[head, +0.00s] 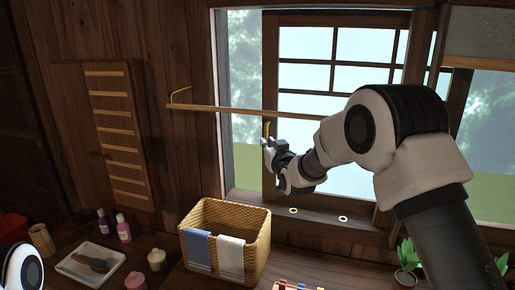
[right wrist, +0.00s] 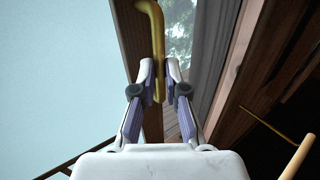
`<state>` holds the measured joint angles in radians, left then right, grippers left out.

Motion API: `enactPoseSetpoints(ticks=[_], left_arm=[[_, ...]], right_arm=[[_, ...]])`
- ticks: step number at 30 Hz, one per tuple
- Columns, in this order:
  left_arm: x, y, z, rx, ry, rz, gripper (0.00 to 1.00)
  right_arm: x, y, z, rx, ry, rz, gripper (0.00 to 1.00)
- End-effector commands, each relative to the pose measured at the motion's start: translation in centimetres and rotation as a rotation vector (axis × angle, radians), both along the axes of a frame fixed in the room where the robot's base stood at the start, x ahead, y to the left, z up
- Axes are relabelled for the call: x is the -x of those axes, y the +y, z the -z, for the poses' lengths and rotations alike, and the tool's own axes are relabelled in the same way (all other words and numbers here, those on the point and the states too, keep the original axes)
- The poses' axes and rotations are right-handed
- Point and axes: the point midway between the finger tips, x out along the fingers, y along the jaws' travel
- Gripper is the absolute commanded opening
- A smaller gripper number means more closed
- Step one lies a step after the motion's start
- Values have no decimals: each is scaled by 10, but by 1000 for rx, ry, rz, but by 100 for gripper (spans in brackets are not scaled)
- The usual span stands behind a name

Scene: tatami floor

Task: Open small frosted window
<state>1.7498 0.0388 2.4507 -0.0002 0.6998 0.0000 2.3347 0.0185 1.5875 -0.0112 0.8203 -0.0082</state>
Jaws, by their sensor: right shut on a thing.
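The small frosted window (head: 330,80) is a wooden-framed sash with dark lattice bars and pale panes. A brass handle (head: 267,128) stands on its left stile. My right gripper (head: 269,145) is at that stile, shut on the handle. In the right wrist view, the fingers (right wrist: 160,80) close around the handle (right wrist: 157,35) from both sides, with the pale pane (right wrist: 60,70) on the left. A strip left of the stile shows trees and green ground, so the sash stands apart from the left post. My left gripper is out of view.
A wooden rod (head: 225,109) on brass brackets crosses in front of the window. Below are a wicker basket (head: 258,243) with hanging towels, two rings (head: 293,210) on the sill, a tray (head: 75,268), bottles (head: 123,228) and a plant (head: 407,256).

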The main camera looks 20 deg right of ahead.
Motion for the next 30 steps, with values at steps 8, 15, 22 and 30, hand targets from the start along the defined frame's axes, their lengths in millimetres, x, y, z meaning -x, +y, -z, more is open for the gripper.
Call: enactPoseSetpoints(ticks=[8,15,22,30], left_arm=[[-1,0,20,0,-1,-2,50],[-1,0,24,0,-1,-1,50],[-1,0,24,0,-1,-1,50],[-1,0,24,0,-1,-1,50]], right_arm=[[39,-58,4,-9,1,3,0],[56,-83,3,-6,3,1,0],[59,-87,3,-5,4,0,0],[59,-86,3,-4,4,0,23]])
